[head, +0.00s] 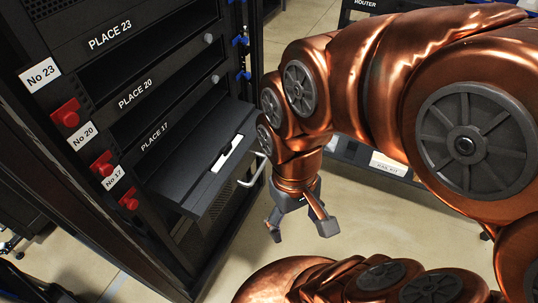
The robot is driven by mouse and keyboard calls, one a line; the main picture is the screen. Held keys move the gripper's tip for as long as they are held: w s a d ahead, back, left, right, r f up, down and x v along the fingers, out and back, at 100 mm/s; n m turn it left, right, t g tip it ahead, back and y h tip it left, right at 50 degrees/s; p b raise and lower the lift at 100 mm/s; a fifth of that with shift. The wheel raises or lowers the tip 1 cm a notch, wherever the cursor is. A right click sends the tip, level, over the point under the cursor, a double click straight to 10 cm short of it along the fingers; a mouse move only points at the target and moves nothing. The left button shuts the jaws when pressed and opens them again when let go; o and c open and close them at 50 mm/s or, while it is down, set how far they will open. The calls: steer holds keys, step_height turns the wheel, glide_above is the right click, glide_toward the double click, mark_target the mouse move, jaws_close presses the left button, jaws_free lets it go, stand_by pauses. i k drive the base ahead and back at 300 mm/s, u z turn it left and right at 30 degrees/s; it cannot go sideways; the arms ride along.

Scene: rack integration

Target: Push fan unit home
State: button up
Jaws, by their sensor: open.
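A dark, flat unit (195,150), which I take to be the fan unit, juts out of the rack at the slot marked PLACE 17. A white strip (227,153) lies near its outer end, and a light metal handle (256,170) shows at its front. My gripper (300,230) points down to the right of and below the unit's front. Its fingers are spread and empty, apart from the unit in the picture. The unit's inner end is hidden inside the rack.
The black rack (100,95) has red pieces (66,113) beside labels No 23, No 20 and No 17. Blue clips (241,41) sit on its right post. A box labelled RAIL KIT (388,165) stands behind my arm. Open floor (235,250) lies below my gripper.

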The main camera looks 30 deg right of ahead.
mark_target(185, 183)
steer(key=u, duration=0.5)
steer(key=k, duration=1.3)
steer(key=u, duration=0.95)
steer(key=i, duration=1.1)
steer(key=z, duration=0.75)
